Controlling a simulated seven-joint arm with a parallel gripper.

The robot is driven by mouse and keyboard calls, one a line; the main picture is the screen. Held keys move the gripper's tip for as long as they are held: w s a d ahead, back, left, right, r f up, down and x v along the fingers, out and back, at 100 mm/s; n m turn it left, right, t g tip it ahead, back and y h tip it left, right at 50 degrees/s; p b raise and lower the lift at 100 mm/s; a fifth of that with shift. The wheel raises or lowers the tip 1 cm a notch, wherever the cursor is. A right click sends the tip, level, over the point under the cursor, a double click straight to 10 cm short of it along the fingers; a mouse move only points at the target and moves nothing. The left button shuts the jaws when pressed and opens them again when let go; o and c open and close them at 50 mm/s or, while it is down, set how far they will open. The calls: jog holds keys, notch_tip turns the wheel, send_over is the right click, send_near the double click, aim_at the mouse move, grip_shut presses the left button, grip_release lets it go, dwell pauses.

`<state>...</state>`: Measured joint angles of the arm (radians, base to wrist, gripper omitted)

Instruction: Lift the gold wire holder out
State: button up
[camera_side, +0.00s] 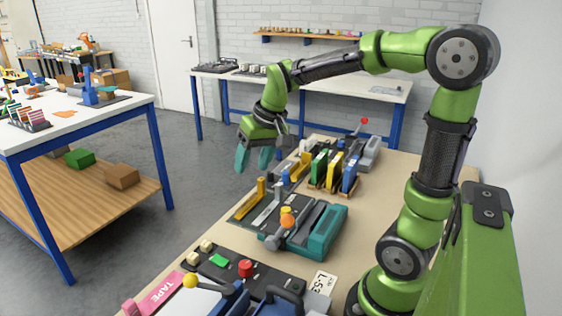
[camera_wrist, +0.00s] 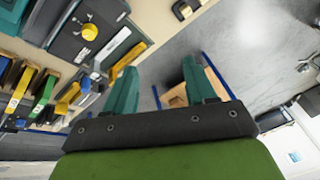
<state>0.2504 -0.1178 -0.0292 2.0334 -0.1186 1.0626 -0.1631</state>
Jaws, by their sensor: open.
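My gripper (camera_side: 253,158) is open and empty, its two teal fingers pointing down, above and past the left edge of the tan bench. A yellow-gold slab-like holder (camera_side: 333,172) stands upright in a wooden rack between a green one (camera_side: 319,166) and a blue one (camera_side: 350,176), to the right of my gripper. It seems to be the gold wire holder; the wire is too small to make out. The holder also shows at left in the wrist view (camera_wrist: 18,90).
A dark plate with a yellow bar (camera_side: 250,199) and a teal-grey fixture (camera_side: 318,228) stand nearer on the bench. A red-knobbed lever (camera_side: 364,122) rises behind the rack. A control box (camera_side: 240,270) lies in front. A white-topped table (camera_side: 75,115) stands left across open floor.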

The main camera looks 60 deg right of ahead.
jog(key=w+d+f+g, duration=0.2)
jog(key=w+d, duration=0.3)
jog(key=d, duration=0.2)
jog(key=n+g, duration=0.2)
jog(key=n, duration=0.4)
send_over(261, 179)
notch_tip(261, 179, down, 4)
jog(key=r, duration=0.1)
notch_tip(261, 179, down, 16)
jog(key=shift+d+f, duration=0.1)
jog(key=shift+f, duration=0.15)
grip_shut()
